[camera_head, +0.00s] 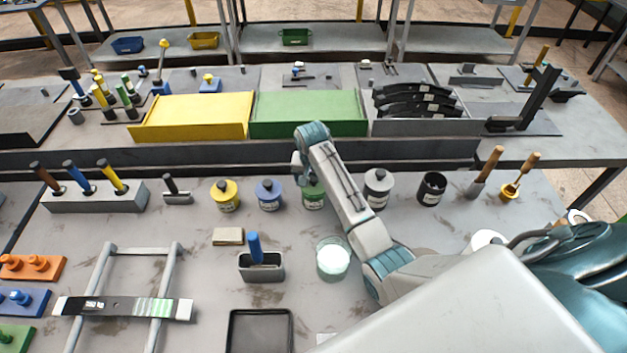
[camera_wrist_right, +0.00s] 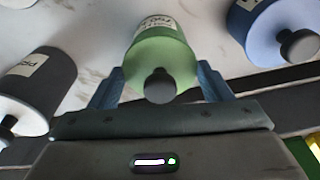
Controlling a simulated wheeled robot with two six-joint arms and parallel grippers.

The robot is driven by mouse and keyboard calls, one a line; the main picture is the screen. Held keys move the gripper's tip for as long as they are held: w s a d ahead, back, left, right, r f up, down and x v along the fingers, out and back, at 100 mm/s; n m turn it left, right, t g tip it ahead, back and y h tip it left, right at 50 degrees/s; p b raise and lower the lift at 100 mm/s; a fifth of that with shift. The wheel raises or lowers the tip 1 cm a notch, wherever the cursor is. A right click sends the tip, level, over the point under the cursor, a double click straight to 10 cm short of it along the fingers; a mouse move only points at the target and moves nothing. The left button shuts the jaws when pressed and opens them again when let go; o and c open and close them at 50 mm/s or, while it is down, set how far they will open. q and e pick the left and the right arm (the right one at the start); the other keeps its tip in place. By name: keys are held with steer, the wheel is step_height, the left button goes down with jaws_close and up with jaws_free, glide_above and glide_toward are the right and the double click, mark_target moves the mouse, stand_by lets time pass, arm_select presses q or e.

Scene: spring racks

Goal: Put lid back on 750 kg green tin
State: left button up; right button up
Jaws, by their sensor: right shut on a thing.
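The green tin (camera_head: 314,201) stands in a row of tins on the bench, partly hidden by my right arm in the head view. The wrist view shows it (camera_wrist_right: 157,28) with its label and its green lid (camera_wrist_right: 152,62), which has a dark round knob. The lid sits over the tin; I cannot tell if it is fully seated. My right gripper (camera_head: 306,182) is above the tin, its fingers on both sides of the lid and shut on it, as the wrist view (camera_wrist_right: 160,75) shows. My left gripper is not in view.
A blue tin (camera_head: 268,198) and a yellow tin (camera_head: 228,199) stand to the left. A grey tin (camera_head: 378,197) and a black open pot (camera_head: 432,191) stand to the right. A glass jar of white stuff (camera_head: 333,258) stands in front. A ledge (camera_head: 230,153) runs behind the row.

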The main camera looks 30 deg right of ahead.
steer(key=shift+p, duration=0.3)
steer(key=shift+f, duration=0.15)
stand_by(1.8)
steer(key=o, duration=1.1)
steer(key=shift+c, duration=0.2)
steer(key=shift+o, duration=0.3)
steer(key=shift+r, duration=3.5)
